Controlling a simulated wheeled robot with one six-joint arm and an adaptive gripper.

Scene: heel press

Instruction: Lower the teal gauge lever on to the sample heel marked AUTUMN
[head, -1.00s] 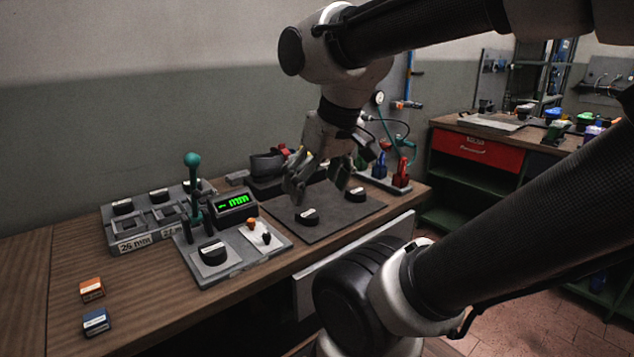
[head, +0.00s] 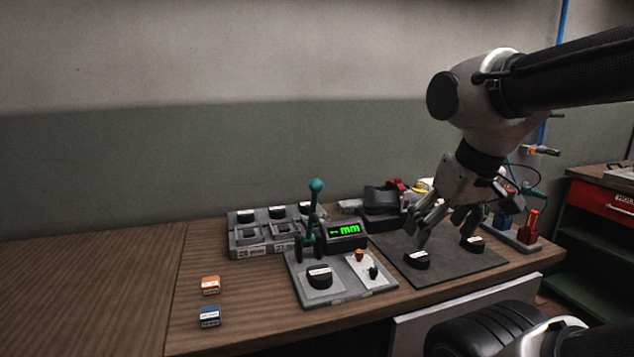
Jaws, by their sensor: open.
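The teal gauge lever (head: 316,200) stands upright, ball knob on top, at the back of the grey gauge base (head: 338,293). A dark heel (head: 320,276) with a white label sits on the base in front of the lever; its label is too small to read. The green display (head: 346,232) beside the lever shows a dash and "mm". My gripper (head: 438,232) is open and empty, pointing down above the dark mat to the right of the gauge. It is apart from the lever. One heel (head: 416,260) lies below its left finger and another (head: 471,243) lies to the right.
A grey rack (head: 250,251) with several heels stands behind the gauge. Red and blue clamps (head: 528,228) stand right of the mat (head: 455,275). The bench's far left is bare.

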